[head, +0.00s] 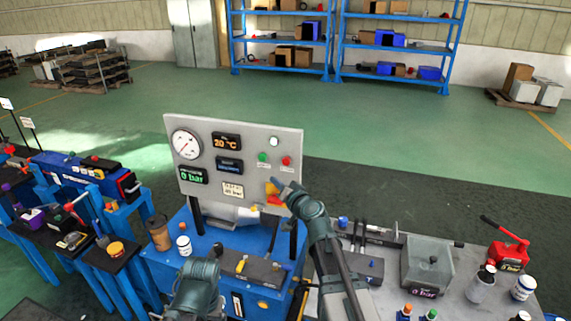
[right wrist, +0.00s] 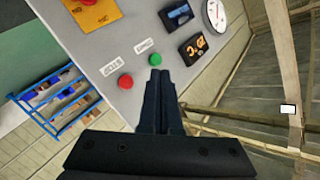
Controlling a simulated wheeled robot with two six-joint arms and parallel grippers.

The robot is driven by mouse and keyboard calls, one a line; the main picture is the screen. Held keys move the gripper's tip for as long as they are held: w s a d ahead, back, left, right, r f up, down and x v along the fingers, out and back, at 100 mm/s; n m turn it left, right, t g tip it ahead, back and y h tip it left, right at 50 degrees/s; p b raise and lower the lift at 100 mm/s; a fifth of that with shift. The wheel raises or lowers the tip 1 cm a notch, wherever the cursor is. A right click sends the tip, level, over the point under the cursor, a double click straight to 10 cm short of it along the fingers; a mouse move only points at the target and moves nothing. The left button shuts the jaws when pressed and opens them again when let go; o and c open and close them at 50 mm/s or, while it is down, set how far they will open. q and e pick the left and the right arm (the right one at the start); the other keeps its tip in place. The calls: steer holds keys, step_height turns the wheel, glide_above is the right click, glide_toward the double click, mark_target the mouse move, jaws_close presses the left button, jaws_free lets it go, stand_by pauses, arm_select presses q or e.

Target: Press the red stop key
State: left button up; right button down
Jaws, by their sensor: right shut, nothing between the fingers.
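The red stop key (head: 286,161) is a small round button on the upright grey panel (head: 240,143), right of a green key (head: 263,157). In the right wrist view the red key (right wrist: 126,81) shows uncovered beside a STOP label, with the green key (right wrist: 155,59) near it. My right gripper (right wrist: 158,77) is shut and empty. Its tips appear close to the green key in that view, to the side of the red one; contact cannot be told. In the head view the right gripper (head: 277,184) is in front of the panel, lower than the keys.
A yellow plate with a red mushroom button (right wrist: 88,3) is on the same panel, near the right gripper. The panel also bears a dial gauge (head: 186,144) and displays. A blue bench (head: 165,268) stands below. A grey table (head: 385,300) with bottles is at right.

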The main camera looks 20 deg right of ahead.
mark_target(282, 162)
steer(key=shift+w+d, duration=0.8)
steer(key=shift+w, duration=0.4)
steer(key=shift+w+d, duration=0.85)
steer(key=shift+w, duration=0.4)
steer(key=shift+w+d, duration=0.8)
steer(key=shift+w, duration=0.4)
steer(key=shift+w, duration=0.1)
steer(key=shift+w+d, duration=0.25)
steer(key=shift+w+d, duration=0.3)
steer(key=shift+w, duration=0.15)
steer(key=shift+s, duration=0.1)
stand_by(0.5)
steer(key=shift+s+a, duration=0.55)
steer(key=shift+s, duration=0.15)
